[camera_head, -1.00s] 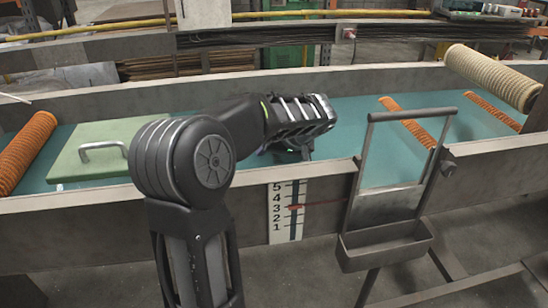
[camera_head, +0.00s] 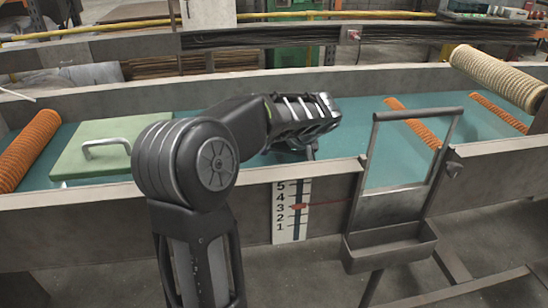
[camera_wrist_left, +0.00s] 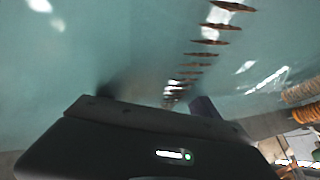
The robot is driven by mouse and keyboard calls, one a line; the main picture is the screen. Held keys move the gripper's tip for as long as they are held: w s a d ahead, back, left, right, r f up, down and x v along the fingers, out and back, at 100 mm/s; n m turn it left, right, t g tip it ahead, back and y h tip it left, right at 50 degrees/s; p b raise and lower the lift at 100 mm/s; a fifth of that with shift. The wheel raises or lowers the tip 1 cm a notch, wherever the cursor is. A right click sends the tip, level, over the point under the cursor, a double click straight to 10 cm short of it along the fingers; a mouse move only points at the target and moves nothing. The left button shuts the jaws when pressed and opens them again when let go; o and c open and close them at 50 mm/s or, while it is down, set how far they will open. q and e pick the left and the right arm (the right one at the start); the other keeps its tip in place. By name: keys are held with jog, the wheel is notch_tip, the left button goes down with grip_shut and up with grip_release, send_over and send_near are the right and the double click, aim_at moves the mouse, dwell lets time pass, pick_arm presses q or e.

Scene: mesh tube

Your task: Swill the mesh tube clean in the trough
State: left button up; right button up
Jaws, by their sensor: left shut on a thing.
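My left gripper (camera_head: 309,152) reaches down over the teal water of the trough (camera_head: 225,80), left of the gate frame; its own wrist hides most of the jaws. In the left wrist view its dark housing fills the bottom, and a dark purplish piece (camera_wrist_left: 205,107) shows just beyond it at the water. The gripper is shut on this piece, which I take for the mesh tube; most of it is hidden. My right gripper is not in view.
A metal gate frame (camera_head: 372,180) stands at the near wall beside a depth scale (camera_head: 291,208). A green lid (camera_head: 75,155) lies at left. Orange ribbed rollers (camera_head: 29,150) lie at both sides. A beige ribbed roll (camera_head: 495,75) rests at far right.

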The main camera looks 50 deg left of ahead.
pick_arm(q)
jog(key=shift+w+d, duration=0.35)
jog(key=shift+w, duration=0.25)
jog(key=shift+s+a+b, duration=0.25)
jog(key=shift+s+a, duration=0.1)
jog(key=shift+s, duration=0.2)
jog(key=shift+s+a+b, duration=0.25)
jog(key=shift+s+a, duration=0.05)
jog(key=shift+s, duration=0.2)
jog(key=shift+w+d, duration=0.35)
jog(key=shift+w, duration=0.2)
jog(key=shift+w+d, duration=0.3)
jog(key=shift+w, duration=0.2)
